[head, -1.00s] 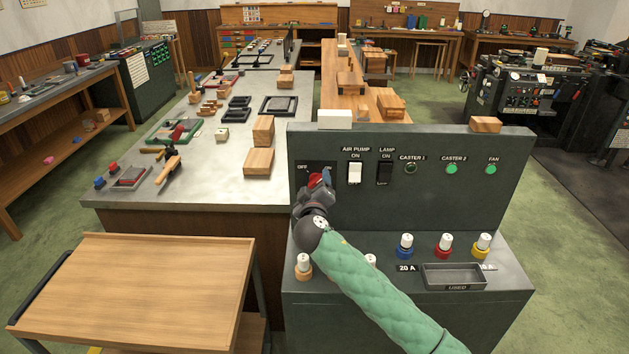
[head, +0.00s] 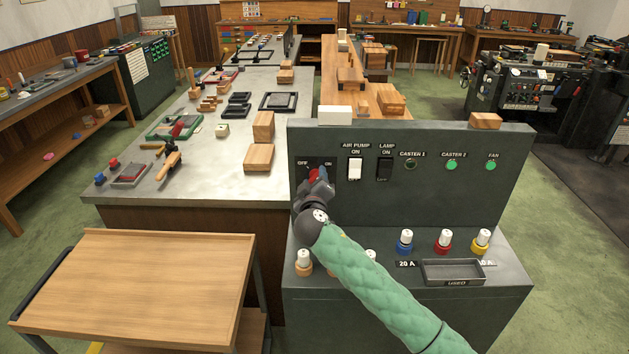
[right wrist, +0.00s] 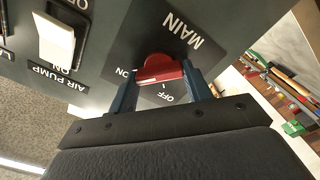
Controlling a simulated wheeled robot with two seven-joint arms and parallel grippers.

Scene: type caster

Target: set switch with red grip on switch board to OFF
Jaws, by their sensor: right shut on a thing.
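The switch with the red grip (head: 314,174) is on the left part of the upright switch board (head: 440,199), between OFF and ON labels. In the right wrist view its red grip (right wrist: 160,70) sits on a dark plate marked MAIN, ON and OFF. My right gripper (head: 318,182) is at the switch. In the right wrist view its two blue fingers (right wrist: 160,76) are on either side of the red grip, shut on it. The fingers partly hide the switch in the head view, so which label the grip points to is hard to tell. My left gripper is out of view.
The white AIR PUMP switch (head: 355,168) and black LAMP switch (head: 385,169) are close to the right of the grip. Colored fuse caps and a grey tray (head: 453,272) are on the ledge below. A wooden cart (head: 140,285) stands left.

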